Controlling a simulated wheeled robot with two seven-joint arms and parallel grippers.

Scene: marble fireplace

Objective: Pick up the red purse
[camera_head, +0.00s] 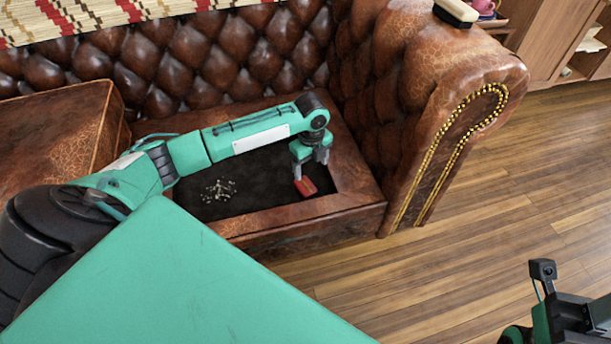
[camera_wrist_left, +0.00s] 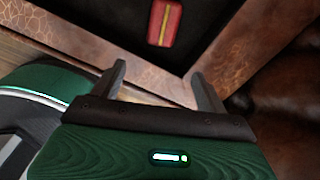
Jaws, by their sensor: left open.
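The small red purse (camera_head: 306,187) lies in the dark recessed area of the sofa seat, near its front right corner. It also shows at the top of the left wrist view (camera_wrist_left: 164,24), with a yellowish strip along its middle. My left gripper (camera_head: 304,171) hangs over the seat just above the purse and overlaps it in the head view. In the left wrist view its two fingers (camera_wrist_left: 158,68) are spread with nothing between them. The purse appears beyond the fingertips, apart from them. Part of my right arm shows at the lower right, but no fingers are visible.
The dark seat recess (camera_head: 262,200) has a raised brown leather rim and holds small pale bits (camera_head: 219,190). The sofa's tufted backrest (camera_head: 225,58) and studded right armrest (camera_head: 440,120) rise around it. The wooden floor (camera_head: 500,210) at right is clear.

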